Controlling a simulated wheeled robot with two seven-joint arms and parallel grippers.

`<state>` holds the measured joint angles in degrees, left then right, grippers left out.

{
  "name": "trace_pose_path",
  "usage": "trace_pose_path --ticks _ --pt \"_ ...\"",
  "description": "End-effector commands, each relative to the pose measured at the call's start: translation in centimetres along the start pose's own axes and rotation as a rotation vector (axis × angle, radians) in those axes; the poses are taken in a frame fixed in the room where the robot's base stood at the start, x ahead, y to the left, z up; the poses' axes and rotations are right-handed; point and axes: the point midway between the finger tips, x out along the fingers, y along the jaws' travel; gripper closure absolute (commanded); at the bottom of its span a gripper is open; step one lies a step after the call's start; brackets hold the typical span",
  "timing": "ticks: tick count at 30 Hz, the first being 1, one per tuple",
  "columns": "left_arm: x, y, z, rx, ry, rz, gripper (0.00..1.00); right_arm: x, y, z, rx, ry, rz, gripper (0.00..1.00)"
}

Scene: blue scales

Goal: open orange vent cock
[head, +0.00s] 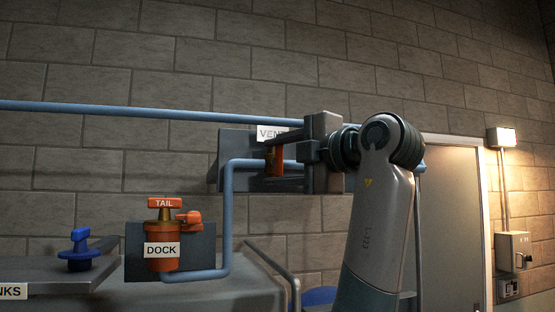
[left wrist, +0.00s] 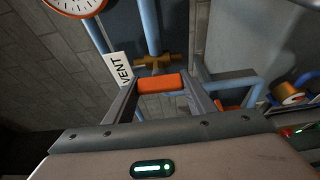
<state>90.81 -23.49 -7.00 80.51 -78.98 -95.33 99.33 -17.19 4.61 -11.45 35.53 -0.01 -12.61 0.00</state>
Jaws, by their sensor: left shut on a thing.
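The orange vent cock handle (head: 274,160) is on the pipework by the white VENT label (head: 271,133) in the head view, partly hidden by my gripper. In the left wrist view the orange handle (left wrist: 160,84) lies crosswise between the two fingers, in front of a brass valve body (left wrist: 158,62) on a blue pipe. My left gripper (head: 283,168) is shut on this handle, reaching in from the right. The VENT label also shows in the left wrist view (left wrist: 119,70), left of the handle. My right gripper is in neither view.
A blue knob (head: 79,248) sits on a grey cabinet top. A blue pipe (head: 120,109) runs along the brick wall. A round gauge (left wrist: 76,5) is at the left wrist view's top.

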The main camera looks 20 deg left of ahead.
Motion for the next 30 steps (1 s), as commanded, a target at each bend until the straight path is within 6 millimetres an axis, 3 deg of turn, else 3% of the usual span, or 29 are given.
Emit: trace_pose_path --ticks 15,16,18,30 --pt "0.01 -0.12 0.04 -0.026 -0.001 -0.013 0.72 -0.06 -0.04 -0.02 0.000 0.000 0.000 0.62" --pt "0.01 -0.13 0.04 -0.026 -0.001 -0.013 0.45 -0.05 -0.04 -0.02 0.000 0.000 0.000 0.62" --pt "0.01 -0.12 0.04 -0.026 -0.001 -0.012 0.31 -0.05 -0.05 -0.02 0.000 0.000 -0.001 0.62" --pt "0.10 -0.08 -0.03 -0.025 -0.001 -0.011 0.31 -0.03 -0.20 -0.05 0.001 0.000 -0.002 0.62"
